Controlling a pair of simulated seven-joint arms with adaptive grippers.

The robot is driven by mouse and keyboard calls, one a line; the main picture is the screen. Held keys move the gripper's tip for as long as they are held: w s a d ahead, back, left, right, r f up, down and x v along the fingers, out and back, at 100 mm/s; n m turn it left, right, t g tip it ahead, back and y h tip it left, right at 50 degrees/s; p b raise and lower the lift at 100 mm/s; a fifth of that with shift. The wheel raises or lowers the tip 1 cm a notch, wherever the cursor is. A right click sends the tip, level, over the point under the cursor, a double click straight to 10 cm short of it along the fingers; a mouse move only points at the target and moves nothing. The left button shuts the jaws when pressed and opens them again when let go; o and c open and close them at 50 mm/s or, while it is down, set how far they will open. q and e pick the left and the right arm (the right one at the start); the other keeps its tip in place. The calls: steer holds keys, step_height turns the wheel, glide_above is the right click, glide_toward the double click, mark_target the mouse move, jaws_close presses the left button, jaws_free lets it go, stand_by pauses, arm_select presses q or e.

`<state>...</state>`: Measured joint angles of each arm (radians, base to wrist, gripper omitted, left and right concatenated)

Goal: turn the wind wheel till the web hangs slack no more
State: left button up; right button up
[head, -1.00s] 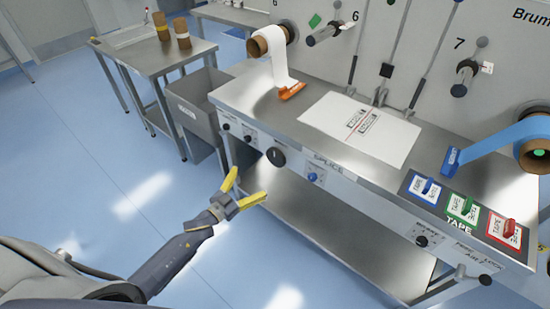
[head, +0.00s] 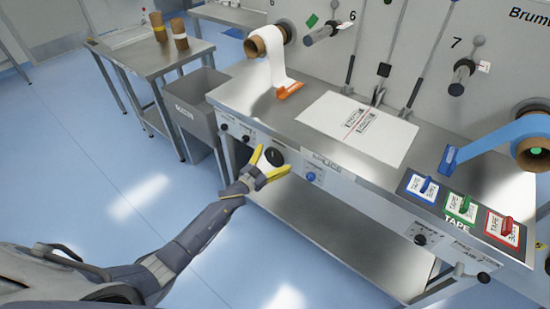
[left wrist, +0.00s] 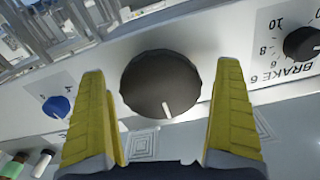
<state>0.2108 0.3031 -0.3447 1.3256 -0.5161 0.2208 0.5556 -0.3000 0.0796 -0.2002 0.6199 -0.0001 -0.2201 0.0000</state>
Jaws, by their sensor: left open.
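The black wind wheel, a large round knob (head: 275,155), is on the front panel of the steel bench. In the left wrist view the knob (left wrist: 160,84) shows large, its white pointer mark low, between the two yellow fingers. My left gripper (head: 272,161) is open in front of it, one finger on each side; I cannot tell whether they touch it. A white web (head: 276,58) comes off the roll at station 6 down to an orange clamp (head: 289,92). A blue web (head: 500,138) runs from the right-hand roll to a blue clamp. My right gripper is not in view.
A blue knob (head: 311,177) sits right of the wheel, and a small brake knob (head: 247,139) to its left. A grey bin (head: 196,105) and side table stand left of the bench. The bench has a lower shelf (head: 330,240). The floor in front is clear.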

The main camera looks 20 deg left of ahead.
arm_select(q)
steer(key=shift+w+d, duration=0.15)
steer(key=shift+w, duration=0.2)
steer(key=shift+c, duration=0.4)
steer(key=c, duration=1.1)
